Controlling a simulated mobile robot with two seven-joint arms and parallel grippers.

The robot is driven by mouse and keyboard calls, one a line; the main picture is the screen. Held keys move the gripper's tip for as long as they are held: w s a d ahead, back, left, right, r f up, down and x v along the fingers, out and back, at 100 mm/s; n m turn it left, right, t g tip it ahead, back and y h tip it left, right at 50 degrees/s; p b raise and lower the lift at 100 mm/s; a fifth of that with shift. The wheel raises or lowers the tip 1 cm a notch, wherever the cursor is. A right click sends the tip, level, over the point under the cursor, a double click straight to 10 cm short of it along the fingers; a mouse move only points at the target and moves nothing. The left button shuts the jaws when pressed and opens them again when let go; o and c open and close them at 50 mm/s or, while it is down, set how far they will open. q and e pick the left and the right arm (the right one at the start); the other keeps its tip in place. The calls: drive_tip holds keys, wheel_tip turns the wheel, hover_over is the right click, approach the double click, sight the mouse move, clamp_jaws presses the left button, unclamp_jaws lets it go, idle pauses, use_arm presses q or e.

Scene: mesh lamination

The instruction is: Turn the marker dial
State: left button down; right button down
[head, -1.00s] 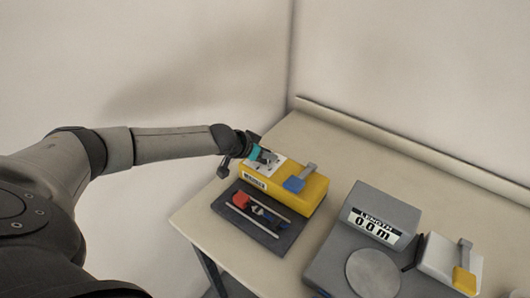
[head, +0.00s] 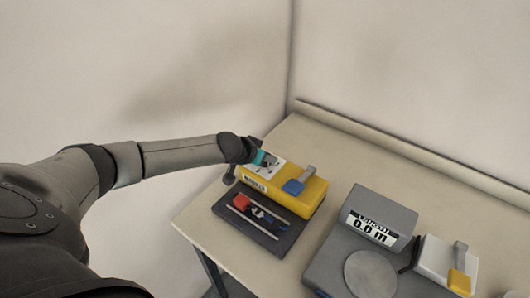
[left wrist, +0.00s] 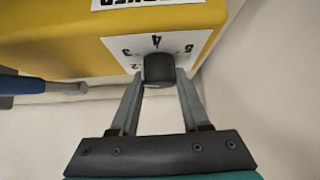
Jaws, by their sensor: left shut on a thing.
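The marker dial (left wrist: 159,68) is a dark knob on a white plate with numbers around it, on the yellow box (left wrist: 60,50). In the left wrist view my left gripper (left wrist: 160,78) has its two fingers on either side of the knob and is shut on it. The number 4 stands just above the knob. In the head view the yellow box (head: 300,197) sits at the back left of the table, and my left gripper (head: 262,160) is over its white plate, hiding the knob. My right gripper is not in view.
A blue-tipped lever (head: 294,187) stands on the yellow box. A dark tray (head: 275,240) with tools lies in front. A grey device with a length display (head: 374,228) and a white box with a yellow-tipped lever (head: 437,262) stand to the right.

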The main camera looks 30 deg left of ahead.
use_arm(q)
drive_tip(key=n+y+p, duration=0.2)
drive_tip(key=p, duration=0.1)
drive_tip(key=shift+s+d+n, duration=0.1)
drive_tip(key=shift+d+n, duration=0.1)
drive_tip(key=shift+n, duration=0.2)
drive_tip(key=shift+n+g+y+p, duration=0.3)
drive_tip(key=shift+n+y+p, duration=0.1)
drive_tip(key=shift+n+y, duration=0.5)
drive_tip(key=shift+n+g+y, duration=0.3)
drive_tip(key=shift+n+y, duration=0.2)
drive_tip(key=shift+n, duration=0.4)
drive_tip(key=shift+f+n+g+y, duration=0.1)
drive_tip(key=shift+n+g+y, duration=0.4)
drive_tip(key=shift+n+y, duration=0.45)
drive_tip(key=shift+a+n+g+y+b, duration=0.2)
drive_tip(key=shift+n+g+b, duration=0.35)
drive_tip(key=shift+n, duration=0.4)
drive_tip(key=shift+c, duration=1.9)
unclamp_jaws()
